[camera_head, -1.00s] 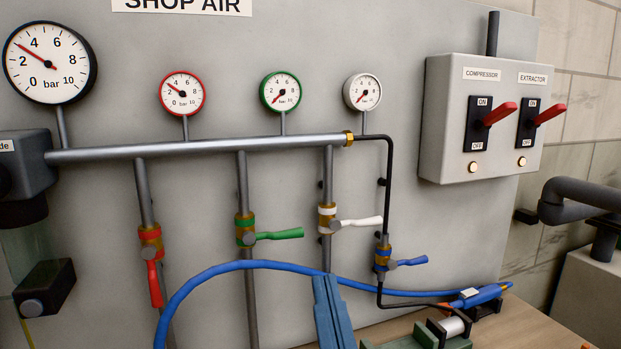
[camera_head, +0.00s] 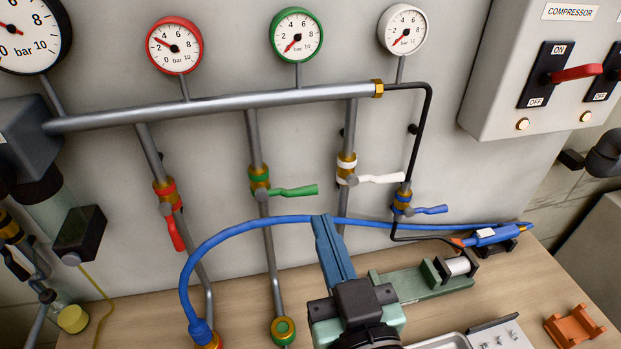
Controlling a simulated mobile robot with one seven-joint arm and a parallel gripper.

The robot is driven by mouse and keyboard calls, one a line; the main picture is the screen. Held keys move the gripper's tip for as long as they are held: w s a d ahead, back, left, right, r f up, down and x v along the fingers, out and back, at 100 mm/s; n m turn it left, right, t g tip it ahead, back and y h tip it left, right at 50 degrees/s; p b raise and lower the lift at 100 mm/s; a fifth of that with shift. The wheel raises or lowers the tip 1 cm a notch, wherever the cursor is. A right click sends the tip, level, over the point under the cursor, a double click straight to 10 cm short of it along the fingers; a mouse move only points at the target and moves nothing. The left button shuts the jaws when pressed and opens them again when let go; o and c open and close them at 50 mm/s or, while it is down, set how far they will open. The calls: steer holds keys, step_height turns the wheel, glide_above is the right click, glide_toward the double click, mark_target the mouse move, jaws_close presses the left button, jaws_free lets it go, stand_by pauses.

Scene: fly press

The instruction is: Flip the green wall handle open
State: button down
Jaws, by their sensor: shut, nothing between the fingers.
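The green wall handle (camera_head: 293,191) is a lever on a brass valve with a green band, on the second vertical pipe from the left. It points right, across the pipe. The green-rimmed gauge (camera_head: 297,34) above has its needle near the low end. My gripper (camera_head: 323,223) comes up from the bottom centre, with its two long blue fingers shut together and empty. Its tips appear just below and right of the handle's free end in the picture. A gap shows between them, and the depth between tips and handle is hard to judge.
The red handle (camera_head: 176,231) hangs down along its pipe; the white handle (camera_head: 376,178) and blue handle (camera_head: 431,209) point right. A blue hose (camera_head: 232,230) arches behind my fingers. A green fixture (camera_head: 425,283) and an orange block (camera_head: 574,325) are on the wooden bench (camera_head: 130,322).

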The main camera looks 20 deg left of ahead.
steer(key=p, duration=0.5)
glide_above(306, 195)
steer(key=v, duration=0.3)
steer(key=shift+a+f, duration=0.15)
steer(key=shift+f, duration=0.45)
steer(key=shift+a+f, duration=0.2)
steer(key=shift+f, duration=0.4)
steer(key=shift+w+f, duration=0.15)
steer(key=shift+f, duration=0.55)
